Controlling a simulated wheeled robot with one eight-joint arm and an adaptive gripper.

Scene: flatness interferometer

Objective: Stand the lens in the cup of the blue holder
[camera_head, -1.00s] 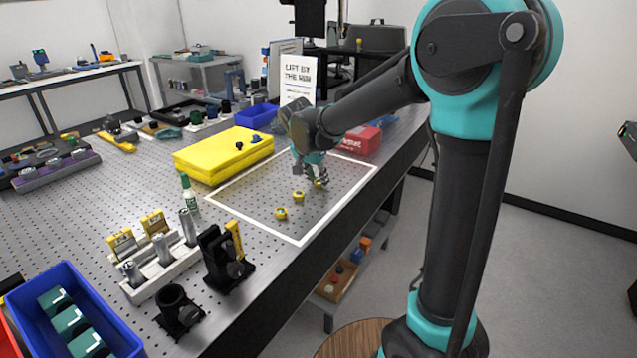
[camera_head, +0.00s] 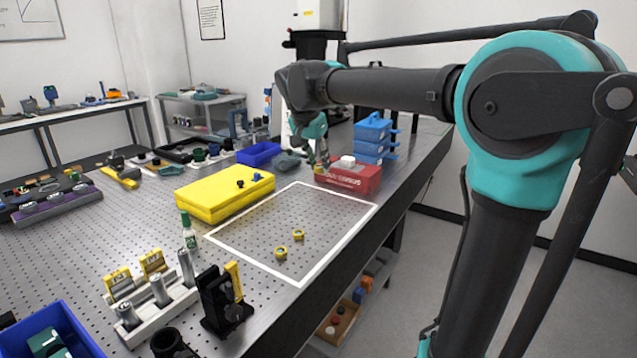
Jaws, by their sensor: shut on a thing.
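My gripper (camera_head: 321,164) is raised beyond the far edge of the white-outlined square, just left of the red box. It is shut on a small yellow-rimmed lens (camera_head: 319,170), which is tiny and partly covered by the fingers. Two similar yellow-rimmed lenses (camera_head: 281,253) (camera_head: 298,235) lie on the table inside the outline. I cannot make out a blue holder with a cup for certain; my arm and gripper cover part of the far table.
A red box (camera_head: 354,180) with a white thing on top is beside my gripper, with blue stacked boxes (camera_head: 368,148) behind. The outlined square is mostly clear.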

